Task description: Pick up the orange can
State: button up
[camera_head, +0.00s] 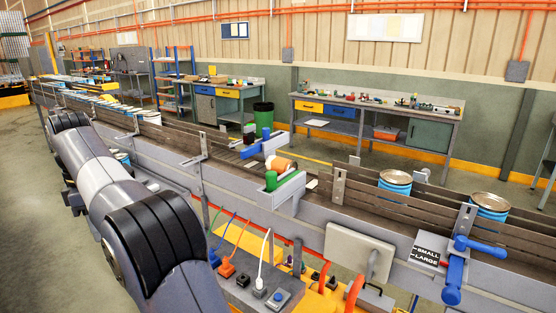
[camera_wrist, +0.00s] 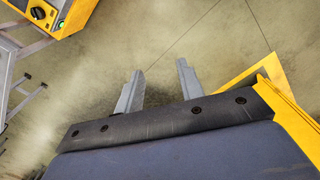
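No can shows in the wrist view. My arm fills the left foreground of the head view, and my gripper does not show there.
A blue-sided can (camera_head: 394,188) and another blue can (camera_head: 490,210) stand on the conveyor at right. A grey panel (camera_head: 358,252) and a socket box with cables sit in front.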

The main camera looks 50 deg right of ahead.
aim_at(280, 165)
jog(key=i+l+z, duration=0.1)
jog(key=i+z, duration=0.15)
jog(key=z, duration=0.15)
jog(key=i+z, duration=0.25)
jog(key=z, duration=0.15)
jog(key=i+z, duration=0.4)
jog(key=i+j+z, duration=0.1)
jog(key=z, duration=0.3)
jog(key=i+j+z, duration=0.25)
jog(key=z, duration=0.2)
